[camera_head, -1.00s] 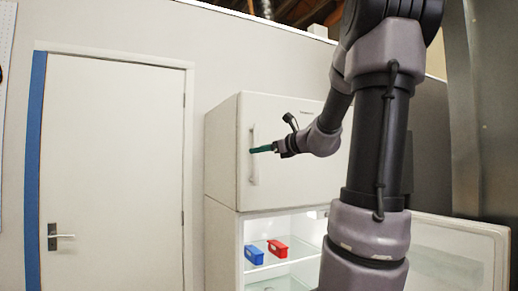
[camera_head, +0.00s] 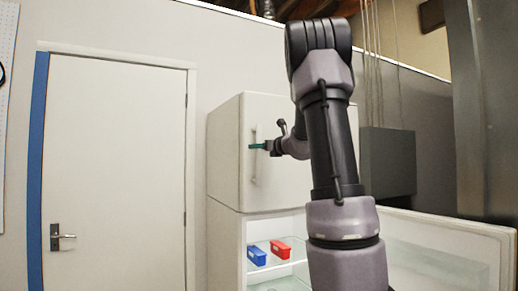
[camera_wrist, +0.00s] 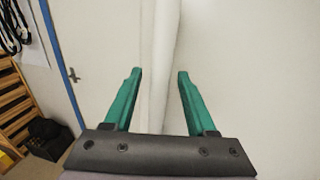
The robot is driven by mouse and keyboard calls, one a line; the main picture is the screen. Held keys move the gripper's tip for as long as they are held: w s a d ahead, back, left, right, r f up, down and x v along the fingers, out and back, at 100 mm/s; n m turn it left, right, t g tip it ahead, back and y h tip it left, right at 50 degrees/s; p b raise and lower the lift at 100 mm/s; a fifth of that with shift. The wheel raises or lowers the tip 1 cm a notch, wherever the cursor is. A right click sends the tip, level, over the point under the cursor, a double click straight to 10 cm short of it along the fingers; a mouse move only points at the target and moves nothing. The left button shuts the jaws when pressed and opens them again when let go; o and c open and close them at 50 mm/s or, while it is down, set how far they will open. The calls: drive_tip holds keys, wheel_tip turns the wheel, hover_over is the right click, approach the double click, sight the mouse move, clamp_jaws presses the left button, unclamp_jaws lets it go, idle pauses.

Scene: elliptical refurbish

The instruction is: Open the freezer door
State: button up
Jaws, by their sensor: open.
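The freezer door (camera_head: 284,185) is the upper white door of the fridge and is closed. Its slim vertical handle (camera_head: 254,165) is near the door's left edge. My gripper (camera_head: 257,146) is at the handle's upper part, with green fingers pointing left. In the wrist view my gripper (camera_wrist: 160,72) is open, and a pale vertical bar (camera_wrist: 166,60), which looks like the handle, runs between the two fingers. The fingers are apart, one on each side of it. I cannot tell whether either finger touches it.
The lower fridge door (camera_head: 450,250) stands open to the right. A blue bin (camera_head: 256,255) and a red bin (camera_head: 280,249) sit on a shelf inside. A closed white room door (camera_head: 115,170) is left of the fridge. A grey metal panel (camera_head: 485,110) stands at the far right.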

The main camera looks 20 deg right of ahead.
drive_tip(key=shift+w, duration=0.15)
drive_tip(key=shift+a, duration=0.1)
clamp_jaws()
idle(1.3)
